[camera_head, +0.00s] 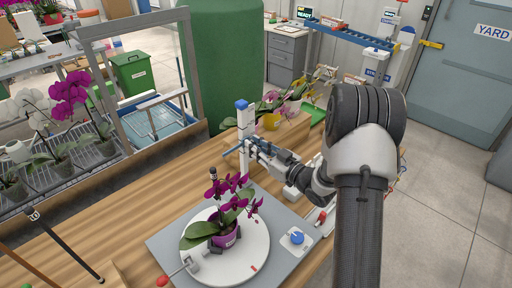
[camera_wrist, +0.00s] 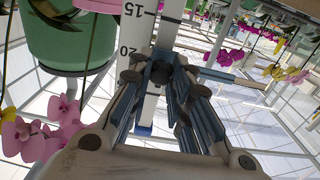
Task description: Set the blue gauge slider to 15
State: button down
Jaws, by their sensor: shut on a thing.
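The gauge is a white upright post (camera_head: 243,125) with a blue cap, standing on the wooden bench. Blue crosspieces of the slider (camera_head: 233,150) show partway down the post. My gripper (camera_head: 249,147) reaches it from the right and is shut on the slider. In the wrist view my gripper (camera_wrist: 160,78) is closed at the slider's dark knob, in front of the white scale (camera_wrist: 137,32). The numbers 15 and 20 are legible there. The knob appears near the 20, on the side away from 15. The exact reading line is hidden by the fingers.
A purple orchid in a pot (camera_head: 226,236) stands on a round white turntable (camera_head: 252,262) in front of the gauge. A grey plate with a blue knob (camera_head: 297,237) lies beside it. Potted yellow and pink flowers (camera_head: 272,120) stand behind the gauge.

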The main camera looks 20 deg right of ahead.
dwell(0.3)
notch_tip(320, 180, down, 5)
jog(key=b, duration=0.3)
jog(key=shift+b, duration=0.35)
jog(key=c, duration=1.5)
grip_release()
jog(key=shift+o, duration=0.2)
jog(key=v, duration=1.2)
